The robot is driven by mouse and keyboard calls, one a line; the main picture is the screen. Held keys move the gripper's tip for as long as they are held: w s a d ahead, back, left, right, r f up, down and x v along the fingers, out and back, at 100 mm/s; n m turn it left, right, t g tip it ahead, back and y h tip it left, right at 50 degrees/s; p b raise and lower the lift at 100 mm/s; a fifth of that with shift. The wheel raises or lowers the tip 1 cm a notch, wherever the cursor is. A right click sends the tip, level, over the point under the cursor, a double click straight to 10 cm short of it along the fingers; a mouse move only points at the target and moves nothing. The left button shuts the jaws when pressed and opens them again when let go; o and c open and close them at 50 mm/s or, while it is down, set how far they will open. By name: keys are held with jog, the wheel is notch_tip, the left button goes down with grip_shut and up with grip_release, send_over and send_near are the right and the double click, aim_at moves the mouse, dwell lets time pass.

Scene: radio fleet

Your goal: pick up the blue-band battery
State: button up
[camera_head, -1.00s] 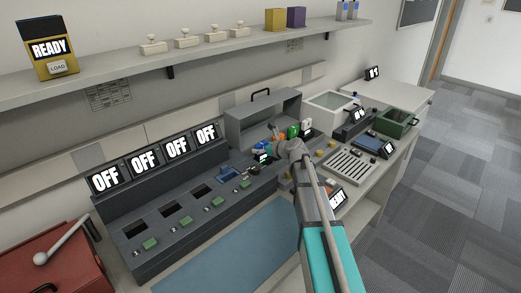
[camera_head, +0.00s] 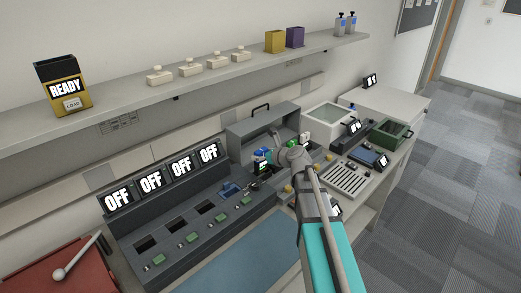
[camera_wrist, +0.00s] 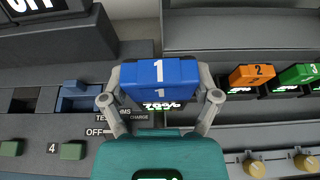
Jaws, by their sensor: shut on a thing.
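The blue-band battery (camera_wrist: 160,72), marked 1, sits between the two fingers of my gripper (camera_wrist: 162,98) in the wrist view. My gripper is shut on it, with one finger at each side. The battery also shows in the head view (camera_head: 262,154), just left of my gripper (camera_head: 284,157), which partly hides that area. A lit percentage readout shows just below the battery in the wrist view. I cannot tell how far the battery is clear of its slot.
An orange battery (camera_wrist: 252,74), marked 2, and a green battery (camera_wrist: 298,74), marked 3, stand to the right. A dark console (camera_head: 190,226) with several slots lies to the left. A grey open box (camera_head: 248,135) stands behind. A shelf (camera_head: 200,83) runs above.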

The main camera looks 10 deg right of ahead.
jog(key=s+a+r+p, duration=0.1)
jog(key=s+r+p, duration=0.1)
jog(key=s, duration=0.5)
jog(key=shift+a+r, duration=0.25)
jog(key=shift+r, duration=0.3)
